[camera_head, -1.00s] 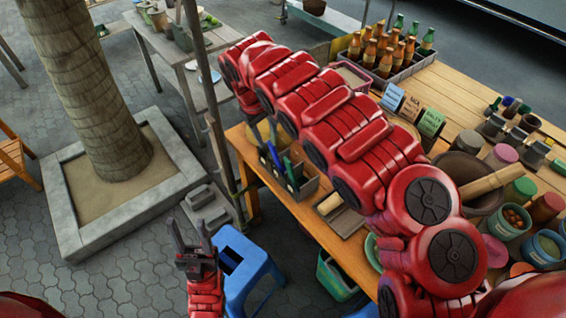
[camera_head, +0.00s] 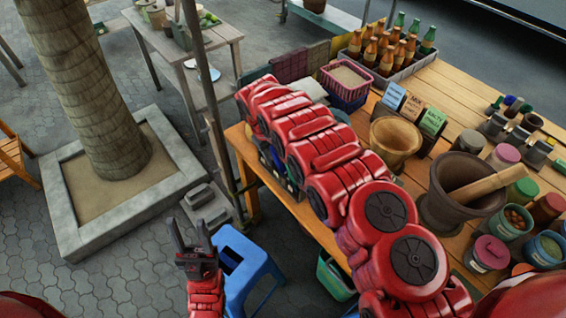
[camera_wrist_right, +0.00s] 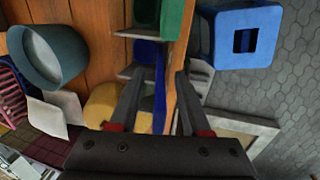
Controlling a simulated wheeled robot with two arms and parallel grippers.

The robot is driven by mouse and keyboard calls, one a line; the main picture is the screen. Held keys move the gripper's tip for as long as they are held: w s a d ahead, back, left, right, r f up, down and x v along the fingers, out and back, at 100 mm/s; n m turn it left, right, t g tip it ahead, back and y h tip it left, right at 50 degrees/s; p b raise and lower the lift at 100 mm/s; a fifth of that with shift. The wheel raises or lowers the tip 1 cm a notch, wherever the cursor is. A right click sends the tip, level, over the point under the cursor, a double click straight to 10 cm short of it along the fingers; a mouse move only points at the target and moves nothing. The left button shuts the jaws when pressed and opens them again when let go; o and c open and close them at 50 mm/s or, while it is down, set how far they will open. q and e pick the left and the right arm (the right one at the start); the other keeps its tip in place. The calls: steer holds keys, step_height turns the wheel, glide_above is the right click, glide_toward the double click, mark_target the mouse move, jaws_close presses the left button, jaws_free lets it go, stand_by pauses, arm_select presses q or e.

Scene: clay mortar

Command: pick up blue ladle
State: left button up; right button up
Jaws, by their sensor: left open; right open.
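A narrow blue strip (camera_wrist_right: 160,92), seemingly the blue ladle, shows between the fingers of my right gripper (camera_wrist_right: 158,78) in the right wrist view. The fingers are apart, one on each side of it, and I see no grip on it. Its full shape is hidden. Next to it are the grey dividers of a holder (camera_wrist_right: 137,33) with green and blue things. In the head view my right arm covers the right gripper and most of the holder. My left gripper (camera_head: 189,228) is open and empty, left of the blue stool.
The blue stool (camera_head: 248,270) stands beside the wooden table (camera_head: 310,228). A mortar (camera_head: 462,185), a tan pot (camera_head: 396,140), a pink basket (camera_head: 345,85) and a bottle crate (camera_head: 385,72) are on the table. A metal pole (camera_head: 218,140) rises near its left corner.

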steer(key=shift+x, duration=0.9)
steer(key=shift+w, duration=0.1)
jaws_close()
stand_by(0.7)
